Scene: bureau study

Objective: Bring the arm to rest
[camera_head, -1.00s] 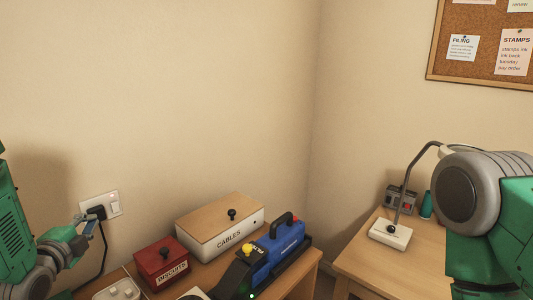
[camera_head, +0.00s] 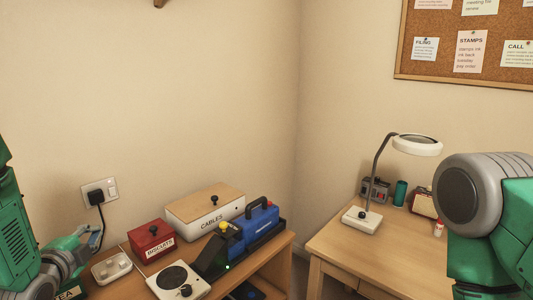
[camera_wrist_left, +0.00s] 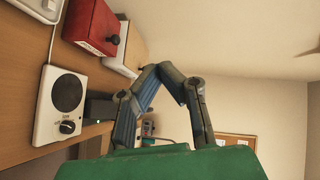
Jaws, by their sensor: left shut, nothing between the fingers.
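My left gripper (camera_head: 93,238) is low at the left of the head view, in front of the wall and near the socket. In the left wrist view its two fingers (camera_wrist_left: 163,72) meet at the tips, with nothing between them. The wrist view is tilted, with the desk along its left side. My right arm (camera_head: 485,200) shows at the right edge of the head view, but its gripper is out of sight.
A plug sits in the socket (camera_head: 100,190). A lamp (camera_head: 362,219) stands on the right desk (camera_head: 385,250), whose front is bare.

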